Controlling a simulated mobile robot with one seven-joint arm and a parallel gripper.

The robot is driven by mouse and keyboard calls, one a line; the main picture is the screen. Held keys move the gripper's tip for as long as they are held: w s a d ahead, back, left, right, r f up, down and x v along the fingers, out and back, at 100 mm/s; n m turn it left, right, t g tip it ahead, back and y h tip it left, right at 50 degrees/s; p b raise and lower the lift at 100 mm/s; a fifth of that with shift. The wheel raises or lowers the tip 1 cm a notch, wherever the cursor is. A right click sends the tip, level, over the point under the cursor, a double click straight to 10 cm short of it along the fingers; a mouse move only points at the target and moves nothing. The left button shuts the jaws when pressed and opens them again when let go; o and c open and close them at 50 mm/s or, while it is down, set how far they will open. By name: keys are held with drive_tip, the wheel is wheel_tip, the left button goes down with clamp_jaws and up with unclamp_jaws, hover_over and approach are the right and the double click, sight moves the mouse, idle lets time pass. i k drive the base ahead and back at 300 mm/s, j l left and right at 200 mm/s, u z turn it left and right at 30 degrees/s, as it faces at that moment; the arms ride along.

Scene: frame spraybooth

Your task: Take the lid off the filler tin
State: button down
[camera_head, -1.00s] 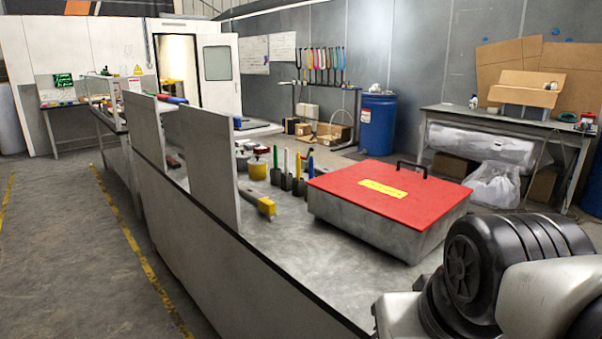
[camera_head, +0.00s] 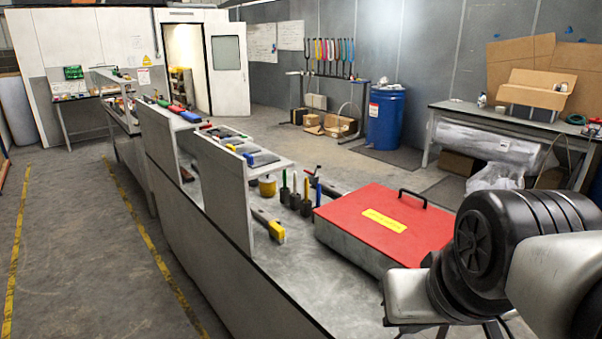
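A small yellow tin (camera_head: 267,187) with a dark top stands on the grey bench (camera_head: 285,285), beside the shelf. A wide metal box with a red lid (camera_head: 385,222) sits nearer on the same bench. The lid is on, with a black handle and a yellow label that I cannot read. I cannot tell for sure which of these is the filler tin. My arm fills the lower right and hides the bench beyond the box's right side. My gripper cannot be made out in this view.
Upright panels (camera_head: 225,190) and a shelf close off the bench's left side. The floor (camera_head: 85,250) on the left is clear.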

sight(267, 178)
drive_tip(key=u, duration=0.6)
drive_tip(key=i+j+u, duration=0.1)
drive_tip(key=j, duration=0.2)
drive_tip(key=j+u, duration=0.15)
drive_tip(key=j, duration=0.15)
drive_tip(key=i+j+u, duration=0.4)
drive_tip(key=j, duration=0.25)
drive_tip(key=i+j+u, duration=0.3)
drive_tip(key=i+j, duration=0.15)
drive_tip(key=i, duration=0.15)
drive_tip(key=i+j+z, duration=0.1)
drive_tip(key=i, duration=0.65)
drive_tip(key=i+j+z, duration=0.1)
drive_tip(key=i, duration=0.65)
drive_tip(key=i+z, duration=0.65)
drive_tip(key=z, duration=0.2)
drive_tip(key=i+j+z, duration=0.25)
drive_tip(key=z, duration=0.15)
drive_tip(key=i+z, duration=0.15)
drive_tip(key=z, duration=0.25)
drive_tip(key=i+z, duration=0.15)
drive_tip(key=z, duration=0.25)
drive_tip(key=i+j+z, duration=0.1)
drive_tip(key=z, duration=0.35)
drive_tip(key=i+j+z, duration=0.1)
drive_tip(key=z, duration=0.3)
drive_tip(key=i+z, duration=0.45)
drive_tip(key=k+j, duration=0.05)
drive_tip(key=k, duration=0.1)
